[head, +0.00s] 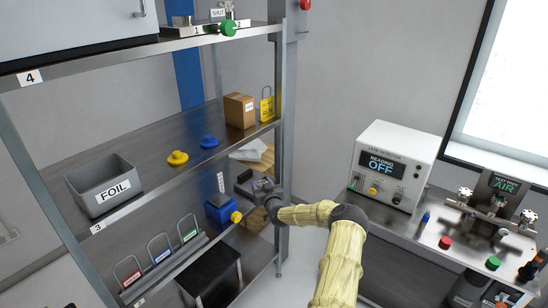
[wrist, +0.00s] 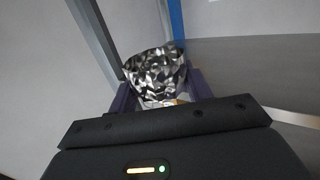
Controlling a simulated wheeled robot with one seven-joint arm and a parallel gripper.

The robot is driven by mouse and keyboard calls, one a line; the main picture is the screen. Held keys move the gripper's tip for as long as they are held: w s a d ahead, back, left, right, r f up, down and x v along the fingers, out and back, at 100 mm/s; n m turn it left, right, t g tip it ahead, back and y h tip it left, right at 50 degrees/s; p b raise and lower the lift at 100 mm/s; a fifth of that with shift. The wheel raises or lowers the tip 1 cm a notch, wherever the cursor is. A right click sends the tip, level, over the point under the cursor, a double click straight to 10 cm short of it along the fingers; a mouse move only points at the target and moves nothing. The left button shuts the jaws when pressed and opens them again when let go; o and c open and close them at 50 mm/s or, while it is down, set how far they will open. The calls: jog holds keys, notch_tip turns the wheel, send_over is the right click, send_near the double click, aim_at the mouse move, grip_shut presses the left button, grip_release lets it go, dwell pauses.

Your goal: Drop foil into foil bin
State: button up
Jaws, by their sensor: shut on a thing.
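The foil bin (head: 88,205) is an open grey box labelled FOIL at the left end of shelf 3 in the head view. My gripper (head: 250,187) is near the right end of the rack, well right of the bin and apart from it. In the wrist view, a crumpled shiny silver foil (wrist: 155,70) sits between the purple fingers of my gripper (wrist: 158,98), which is shut on it. The dark gripper body hides the foil's lower part.
Yellow (head: 177,158) and blue (head: 209,142) knobbed pieces lie on shelf 3, with a cardboard box (head: 239,110) at its right end. A rack post (head: 283,120) stands near my gripper. A leak detector (head: 392,160) reading OFF stands on the right bench.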

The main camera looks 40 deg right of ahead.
jog(key=a+f, duration=0.3)
jog(key=s+a+f+n+y+b, duration=0.1)
jog(key=a+f, duration=0.2)
jog(key=s+a+f+y, duration=0.1)
jog(key=a+f, duration=0.2)
jog(key=shift+a+f+t+b, duration=0.1)
jog(key=shift+f+t+b, duration=0.2)
jog(key=shift+f, duration=0.1)
jog(key=s+a+f+n+y+b, duration=0.1)
jog(key=s+a+f, duration=0.1)
jog(key=a+f, duration=0.3)
jog(key=s+a+f+n+y+b, duration=0.1)
jog(key=s+a+f, duration=0.2)
jog(key=a, duration=0.5)
jog(key=shift+n+y, duration=0.4)
jog(key=shift+y, duration=0.4)
jog(key=s+a+f+b, duration=0.1)
jog(key=s+a, duration=0.3)
jog(key=a, duration=0.2)
jog(key=s+a+f+b, duration=0.1)
jog(key=s+a+b, duration=0.1)
jog(key=s+a, duration=0.3)
jog(key=s+a+f+b, duration=0.1)
jog(key=s+a, duration=0.4)
jog(key=a, duration=0.3)
jog(key=shift+s+f+b, duration=0.25)
jog(key=shift+b, duration=0.1)
jog(key=shift+w, duration=0.1)
